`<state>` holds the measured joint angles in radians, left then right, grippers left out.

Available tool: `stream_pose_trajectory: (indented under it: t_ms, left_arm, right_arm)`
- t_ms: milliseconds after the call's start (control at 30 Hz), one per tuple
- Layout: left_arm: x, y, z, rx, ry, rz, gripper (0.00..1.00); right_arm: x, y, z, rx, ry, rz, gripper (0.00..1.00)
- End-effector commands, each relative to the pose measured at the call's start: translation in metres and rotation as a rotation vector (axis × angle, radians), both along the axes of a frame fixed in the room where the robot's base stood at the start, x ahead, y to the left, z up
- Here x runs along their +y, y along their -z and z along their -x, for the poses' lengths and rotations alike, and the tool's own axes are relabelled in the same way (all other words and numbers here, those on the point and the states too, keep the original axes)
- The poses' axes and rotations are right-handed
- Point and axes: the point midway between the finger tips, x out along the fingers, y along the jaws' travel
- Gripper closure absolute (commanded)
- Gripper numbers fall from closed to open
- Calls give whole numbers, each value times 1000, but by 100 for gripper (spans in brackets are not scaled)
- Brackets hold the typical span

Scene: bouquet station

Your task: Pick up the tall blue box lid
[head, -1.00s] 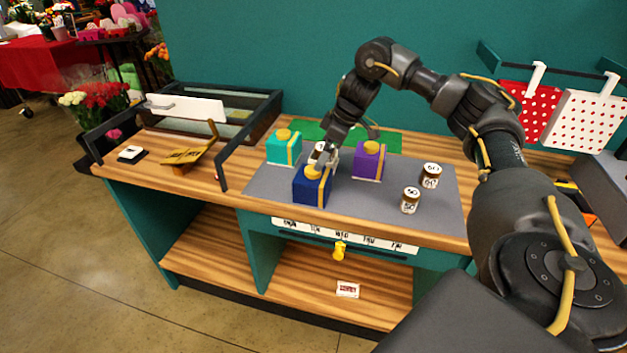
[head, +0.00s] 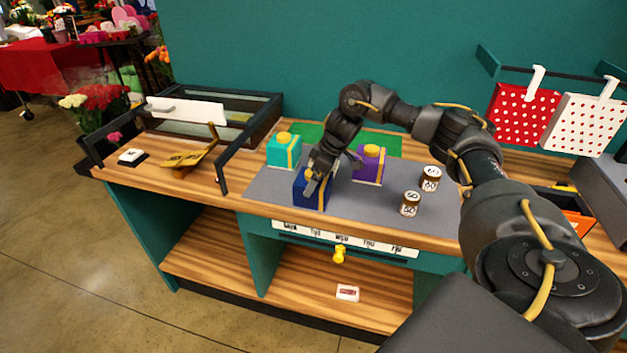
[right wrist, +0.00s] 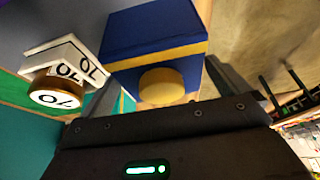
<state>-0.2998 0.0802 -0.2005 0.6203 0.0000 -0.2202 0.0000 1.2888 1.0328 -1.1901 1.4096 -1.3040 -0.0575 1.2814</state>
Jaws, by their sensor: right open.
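The tall blue box (head: 314,199) stands on the grey mat (head: 265,196), its lid mostly hidden under my right gripper (head: 317,178). In the right wrist view the blue box (right wrist: 150,38) shows a yellow band and a round gold knob (right wrist: 161,86) facing the palm. My right gripper (right wrist: 163,74) is open, one finger on each side of the box. I cannot tell whether the fingers touch it. My left gripper is in neither view.
A teal box (head: 283,151) stands behind left and a purple box (head: 369,165) behind right. Two brown-lidded jars (head: 410,204) (head: 430,179) stand on the mat's right.

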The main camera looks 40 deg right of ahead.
Motion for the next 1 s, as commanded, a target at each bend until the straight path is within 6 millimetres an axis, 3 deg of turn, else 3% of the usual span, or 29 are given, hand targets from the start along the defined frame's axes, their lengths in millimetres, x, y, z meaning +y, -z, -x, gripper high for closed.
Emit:
stream_pose_trajectory:
  t_ms: [133,367,667,1000]
  left_arm:
    - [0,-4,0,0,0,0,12]
    - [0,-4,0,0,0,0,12]
    - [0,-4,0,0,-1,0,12]
    - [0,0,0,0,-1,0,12]
  right_arm:
    - [3,13,-5,0,0,0,0]
    - [4,15,-6,-1,0,0,0]
    - [4,15,-6,-2,-1,0,33]
    - [4,11,-6,-4,-1,-1,34]
